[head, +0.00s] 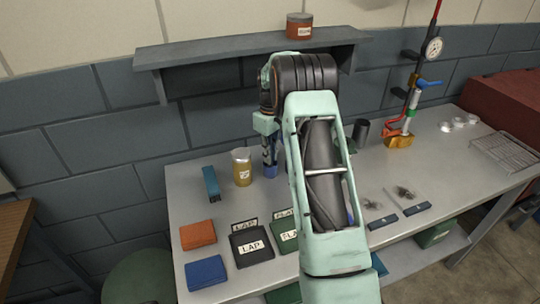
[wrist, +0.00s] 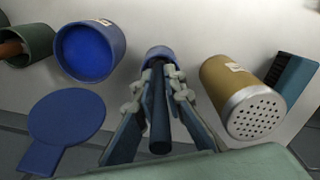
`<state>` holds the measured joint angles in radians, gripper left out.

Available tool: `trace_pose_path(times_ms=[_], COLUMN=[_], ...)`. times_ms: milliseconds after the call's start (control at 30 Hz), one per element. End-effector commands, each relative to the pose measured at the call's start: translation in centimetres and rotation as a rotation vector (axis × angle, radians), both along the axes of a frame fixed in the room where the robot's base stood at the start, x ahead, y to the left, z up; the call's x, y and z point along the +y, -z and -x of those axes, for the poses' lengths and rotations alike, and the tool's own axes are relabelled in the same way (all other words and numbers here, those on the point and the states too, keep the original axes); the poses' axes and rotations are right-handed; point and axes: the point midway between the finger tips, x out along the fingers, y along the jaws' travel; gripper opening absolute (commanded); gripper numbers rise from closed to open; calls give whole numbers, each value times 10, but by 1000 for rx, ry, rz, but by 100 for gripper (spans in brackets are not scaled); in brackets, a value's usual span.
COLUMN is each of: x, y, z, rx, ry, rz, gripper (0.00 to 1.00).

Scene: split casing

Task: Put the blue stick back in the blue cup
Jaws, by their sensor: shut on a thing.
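My gripper (wrist: 160,92) is shut on a dark blue stick (wrist: 160,125), which stands lengthwise between the fingers. My arm hides part of that area.
A yellow shaker (head: 241,167) and a blue brush (head: 211,186) stand left of the cup. A shelf (head: 215,50) overhangs behind.

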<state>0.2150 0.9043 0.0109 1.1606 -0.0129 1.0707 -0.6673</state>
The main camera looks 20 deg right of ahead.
Motion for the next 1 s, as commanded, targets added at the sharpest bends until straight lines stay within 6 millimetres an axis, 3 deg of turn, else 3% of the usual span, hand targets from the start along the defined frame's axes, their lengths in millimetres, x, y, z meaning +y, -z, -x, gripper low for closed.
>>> trace_pose_path(times_ms=[33, 67, 200, 600, 1000], x=[0, 0, 0, 0, 0], y=[3, 3, 2, -7, -87], z=[0, 0, 0, 0, -1], rx=[0, 0, 1, -1, -4], ry=[0, 0, 0, 0, 0], rz=[0, 0, 0, 0, 0], gripper=[0, 12, 28, 28, 28])
